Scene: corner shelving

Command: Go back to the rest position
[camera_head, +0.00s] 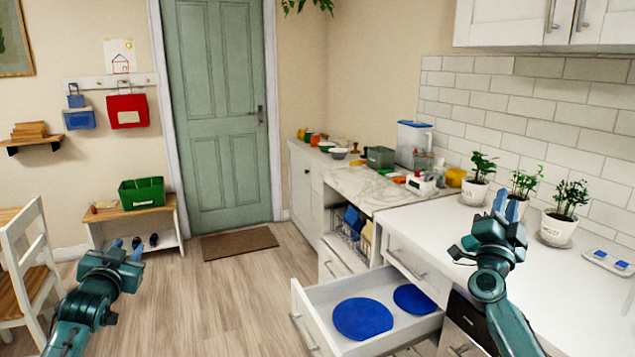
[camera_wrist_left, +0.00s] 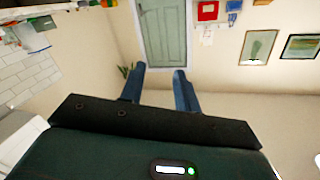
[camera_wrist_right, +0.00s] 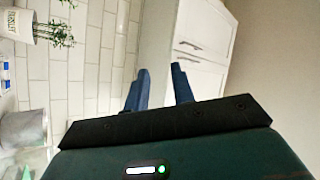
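My left gripper (camera_head: 127,245) is raised at the lower left of the head view, over the floor area. In the left wrist view its two blue fingers (camera_wrist_left: 159,78) stand apart with nothing between them. My right gripper (camera_head: 505,207) is raised at the right of the head view, in front of the white counter and plants. In the right wrist view its fingers (camera_wrist_right: 160,76) are also apart and empty. Neither gripper appears to touch anything.
A drawer (camera_head: 397,335) stands open below the counter (camera_head: 425,225), with two blue discs (camera_head: 362,318) inside. Potted plants (camera_head: 558,230) stand at the back right. A white chair (camera_head: 38,240) is at the left. The wooden floor (camera_head: 220,300) in the middle is clear.

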